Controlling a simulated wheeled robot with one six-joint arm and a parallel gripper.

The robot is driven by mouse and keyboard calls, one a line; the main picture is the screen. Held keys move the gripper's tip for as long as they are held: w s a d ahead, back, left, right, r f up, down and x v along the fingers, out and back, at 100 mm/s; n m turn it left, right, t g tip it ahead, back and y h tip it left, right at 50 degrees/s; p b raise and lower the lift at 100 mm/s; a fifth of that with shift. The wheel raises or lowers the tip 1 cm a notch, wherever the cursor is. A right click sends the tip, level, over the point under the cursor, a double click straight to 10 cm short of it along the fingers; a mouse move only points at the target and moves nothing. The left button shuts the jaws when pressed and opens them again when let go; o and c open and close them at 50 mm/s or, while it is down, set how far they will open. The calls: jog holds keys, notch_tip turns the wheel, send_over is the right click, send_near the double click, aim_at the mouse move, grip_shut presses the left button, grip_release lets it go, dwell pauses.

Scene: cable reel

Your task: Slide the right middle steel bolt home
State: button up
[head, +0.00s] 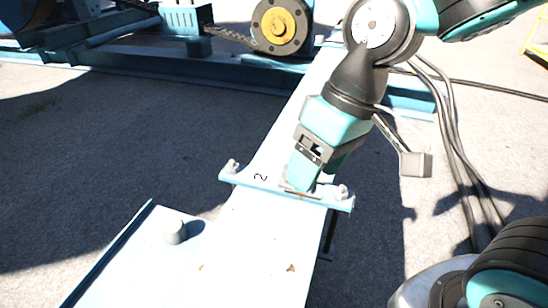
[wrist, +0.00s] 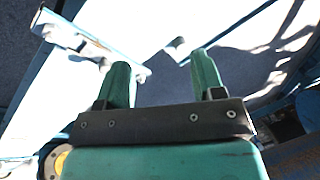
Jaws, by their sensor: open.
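A pale blue cross plate (head: 270,186) lies across the long pale blue beam, beside a black "2". One round steel fastener (head: 232,166) stands at its left end and another (head: 341,191) at its right end. A small brownish metal piece (head: 299,193) shows at the plate's right half, partly covered by my gripper. I cannot tell which part is the right middle steel bolt. My gripper (head: 304,187) points down over the plate's right half; contact is unclear. In the wrist view my gripper (wrist: 160,72) is open, with nothing seen held between its green fingers.
A grey cylindrical stub (head: 176,232) stands on the beam's wider left part. A dark bar (head: 329,235) shows beside the beam's right edge. Blue machinery with a yellow-centred wheel (head: 282,25) stands behind. Cables (head: 455,130) run at the right. Grey ground is open at the left.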

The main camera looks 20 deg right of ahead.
jog(key=w+d+f+m+h+p, duration=0.1)
jog(key=w+d+m+h+p, duration=0.3)
jog(key=w, duration=0.6)
jog(key=w+f+m+p, duration=0.1)
jog(key=w+m+p, duration=0.1)
jog(key=w+p, duration=0.55)
jog(key=f+b, duration=0.2)
jog(key=f, duration=0.3)
jog(key=w+f+b, duration=0.1)
jog(key=f, duration=0.5)
jog(key=f+b, duration=0.2)
jog(key=f, duration=0.4)
jog(key=shift+w+f+b, duration=0.1)
jog(key=shift+w+b, duration=0.25)
jog(key=shift+w, duration=0.05)
grip_shut()
jog(key=s+d+p, duration=0.1)
jog(key=d, duration=0.1)
jog(key=s+d+p, duration=0.1)
jog(key=s+d, duration=0.1)
jog(key=shift+d, duration=0.2)
jog(key=shift+s+a, duration=0.1)
jog(key=shift+s, duration=0.05)
